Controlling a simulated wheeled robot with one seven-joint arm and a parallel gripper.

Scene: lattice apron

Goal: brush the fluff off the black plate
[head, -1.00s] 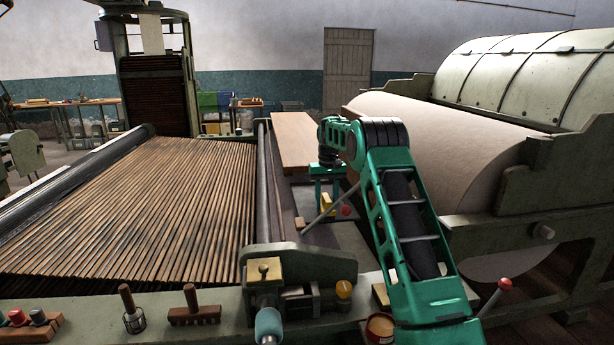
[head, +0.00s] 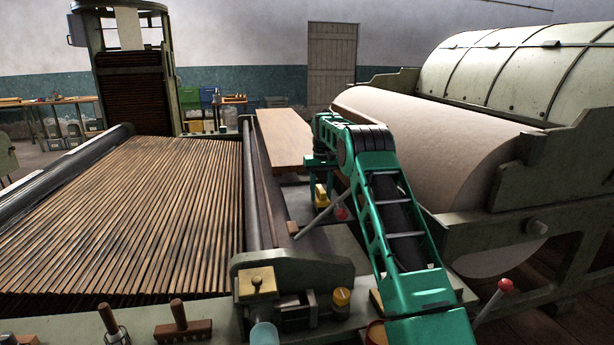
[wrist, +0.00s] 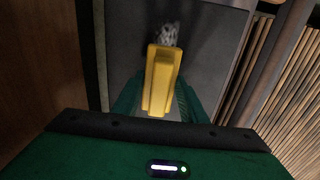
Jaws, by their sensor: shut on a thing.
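My gripper (wrist: 158,95) is shut on a yellow block-shaped handle (wrist: 161,75), seen between its green fingers in the wrist view. The handle also shows as a small yellow patch (head: 320,195) below the arm's far end in the head view. A dark grey plate (wrist: 215,45) lies beneath it in the wrist view. A pale, speckled tuft of fluff (wrist: 166,34) shows just beyond the handle's far end. I cannot tell whether the handle's underside touches the plate. The working face of the yellow tool is hidden.
A slatted wooden lattice (head: 130,215) lies to the left, with a dark roller (head: 250,190) along its edge. A large pale drum (head: 430,150) stands to the right. A wooden board (head: 284,138) lies behind the gripper. A red-knobbed lever (head: 495,298) rises at the right front.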

